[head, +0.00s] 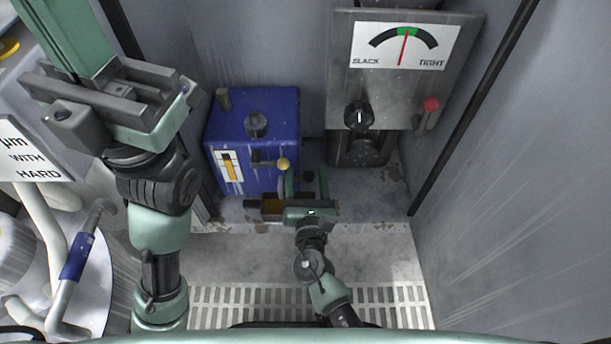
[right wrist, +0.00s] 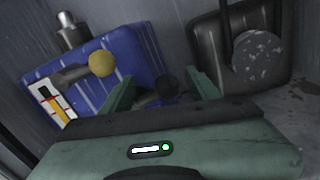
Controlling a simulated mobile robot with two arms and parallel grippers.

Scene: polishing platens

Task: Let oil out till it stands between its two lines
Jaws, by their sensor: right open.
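A blue oil tank (head: 253,130) stands against the back wall. A lever with a yellow ball knob (head: 283,164) is on the tank's front; the ball also shows in the right wrist view (right wrist: 103,63). My right gripper (head: 306,184) is open just right of and below the ball. Its fingers stand either side of a dark round knob (right wrist: 166,86), with no visible grip. My left gripper (head: 115,100) is raised at the left; its fingertips are unclear.
A small tray (head: 255,204) with brown liquid lies below the tank, partly hidden by my right gripper. A grey panel (head: 400,85) with a slack-tight dial, black knob and red-tipped lever hangs at the right. Walls close both sides; grated floor lies in front.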

